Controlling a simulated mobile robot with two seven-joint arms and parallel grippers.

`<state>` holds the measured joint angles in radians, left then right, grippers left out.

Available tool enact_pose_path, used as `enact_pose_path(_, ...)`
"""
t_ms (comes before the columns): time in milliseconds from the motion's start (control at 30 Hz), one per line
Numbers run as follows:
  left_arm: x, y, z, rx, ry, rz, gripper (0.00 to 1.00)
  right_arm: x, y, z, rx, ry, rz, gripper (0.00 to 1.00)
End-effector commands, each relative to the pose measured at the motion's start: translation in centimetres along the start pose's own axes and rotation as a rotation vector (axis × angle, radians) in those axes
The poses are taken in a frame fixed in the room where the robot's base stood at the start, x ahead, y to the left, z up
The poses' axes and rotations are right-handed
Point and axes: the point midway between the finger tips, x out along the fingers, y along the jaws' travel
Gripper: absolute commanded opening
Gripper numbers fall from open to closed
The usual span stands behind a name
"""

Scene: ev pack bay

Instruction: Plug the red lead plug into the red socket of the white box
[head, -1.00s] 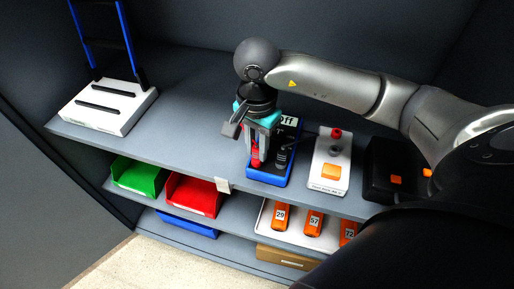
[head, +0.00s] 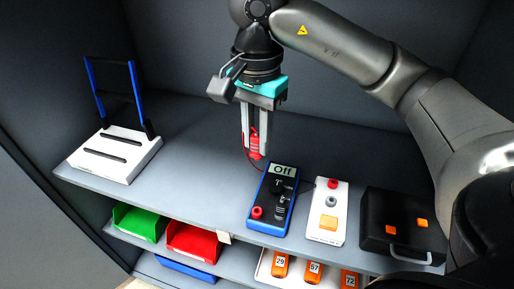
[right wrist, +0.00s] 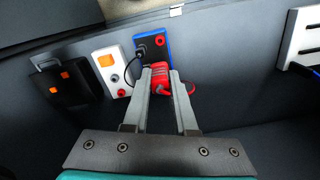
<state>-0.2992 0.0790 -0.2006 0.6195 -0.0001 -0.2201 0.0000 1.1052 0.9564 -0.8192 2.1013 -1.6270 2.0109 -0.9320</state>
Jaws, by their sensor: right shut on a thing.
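My right gripper (head: 255,150) points down and is shut on the red lead plug (head: 255,143), holding it in the air above the shelf behind the blue meter. The plug also shows between the fingers in the right wrist view (right wrist: 158,74), with a red cable looping beside it. The white box (head: 324,229) lies on the shelf to the right of the meter. Its red socket (head: 333,184) is at its far end and looks empty; a grey socket (head: 331,201) and an orange switch sit nearer. My left gripper is not in view.
The blue meter (head: 271,187) reads "Off"; it has an empty red socket (head: 257,212) and a black plug. A black case (head: 403,216) stands right of the white box. A white rack (head: 112,158) is at left. Bins and orange tagged things lie on the shelf below.

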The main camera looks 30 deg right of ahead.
Motion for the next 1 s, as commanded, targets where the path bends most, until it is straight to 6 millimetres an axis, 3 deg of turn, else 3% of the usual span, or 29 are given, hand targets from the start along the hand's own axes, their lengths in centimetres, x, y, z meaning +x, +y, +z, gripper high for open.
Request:
enact_pose_path(700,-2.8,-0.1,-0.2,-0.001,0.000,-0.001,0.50,-3.9,0.0,0.0,0.001,-0.001,0.000,0.00)
enact_pose_path(1000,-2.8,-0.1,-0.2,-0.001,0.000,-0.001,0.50,-4.0,0.0,0.0,0.001,-0.001,0.000,0.00)
